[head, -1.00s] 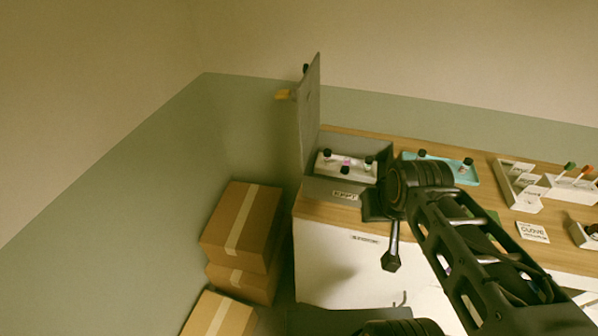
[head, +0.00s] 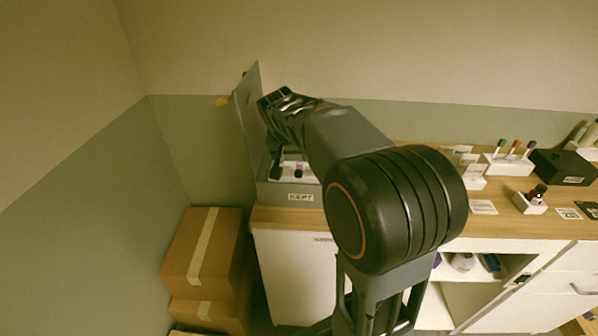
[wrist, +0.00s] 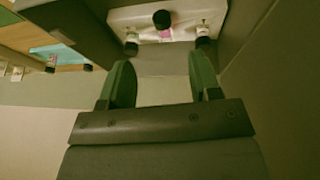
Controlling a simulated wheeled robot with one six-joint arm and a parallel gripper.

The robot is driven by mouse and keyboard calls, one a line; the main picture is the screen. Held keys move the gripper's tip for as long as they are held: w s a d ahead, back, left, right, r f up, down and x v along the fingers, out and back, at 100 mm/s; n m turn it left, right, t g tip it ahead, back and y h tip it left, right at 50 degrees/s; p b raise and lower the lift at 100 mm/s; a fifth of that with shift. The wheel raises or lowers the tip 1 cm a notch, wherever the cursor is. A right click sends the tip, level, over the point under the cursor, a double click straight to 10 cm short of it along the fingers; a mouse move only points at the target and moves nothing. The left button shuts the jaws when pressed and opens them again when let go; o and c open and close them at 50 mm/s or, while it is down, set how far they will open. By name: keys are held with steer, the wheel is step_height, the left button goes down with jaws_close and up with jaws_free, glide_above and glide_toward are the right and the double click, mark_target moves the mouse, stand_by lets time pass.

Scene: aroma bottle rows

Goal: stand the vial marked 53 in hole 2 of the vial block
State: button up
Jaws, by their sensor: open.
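My gripper (wrist: 160,62) is open and empty, its two dark green fingers apart. In the head view my gripper (head: 288,165) is over the grey open box marked KEPT (head: 275,193). In the wrist view a white block (wrist: 125,15) inside the box (wrist: 75,20) holds black-capped vials. The middle vial (wrist: 162,20) has a pink label and stands between the fingertips in the picture, apart from them. One vial (wrist: 131,45) is to its left, another (wrist: 203,40) to its right. No 53 or hole number is legible. My arm hides part of the box and counter.
The box's raised lid (head: 247,110) stands close left of my gripper. On the counter (head: 405,150) to the right are a white rack of colour-capped vials (head: 508,162), a small white holder with a dark bottle (head: 530,203) and a black box (head: 565,167). Cardboard boxes (head: 203,250) stand on the floor.

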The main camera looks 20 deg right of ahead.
mark_target(298, 175)
steer(key=p+x, duration=0.1)
steer(key=x, duration=0.9)
steer(key=shift+a+f, duration=0.1)
steer(key=shift+f, duration=0.3)
steer(key=c, duration=1.1)
steer(key=shift+o, duration=0.2)
steer(key=shift+r, duration=0.15)
